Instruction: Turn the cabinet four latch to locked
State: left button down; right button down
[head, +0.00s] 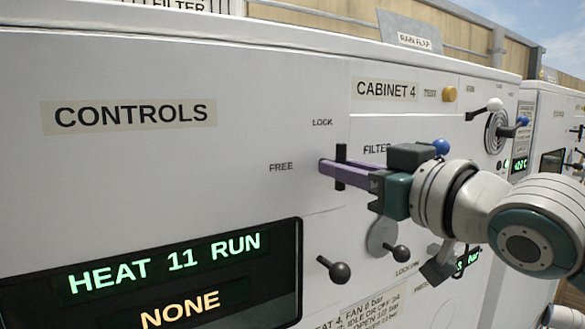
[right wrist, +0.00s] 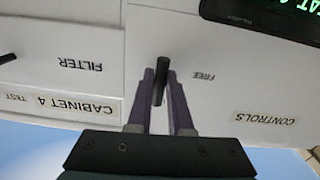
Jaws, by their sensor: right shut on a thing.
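The cabinet four latch (head: 341,152) is a black bar handle on the white cabinet front. It stands upright in the head view, with the LOCK label (head: 322,122) above it to the left and the FREE label (head: 281,167) level with it on the left. My right gripper (head: 335,172) comes in from the right, and its purple fingers are shut on the latch. In the right wrist view the latch (right wrist: 161,72) sits between the two fingertips (right wrist: 161,92), and part of it is hidden by them. My left gripper is not in view.
Black ball-ended levers (head: 340,271) are below the latch. A blue knob (head: 441,146) is just behind my gripper, and a yellow button (head: 449,94) is above it. A dark display (head: 283,270) fills the lower left. The panel around the CONTROLS label (head: 128,114) is flat and clear.

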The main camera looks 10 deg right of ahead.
jog(key=shift+n, duration=0.6)
jog(key=c, duration=0.8)
grip_release()
jog(key=shift+c, duration=0.2)
jog(key=b+v, duration=0.4)
jog(key=v, duration=0.6)
jog(key=shift+b, duration=0.4)
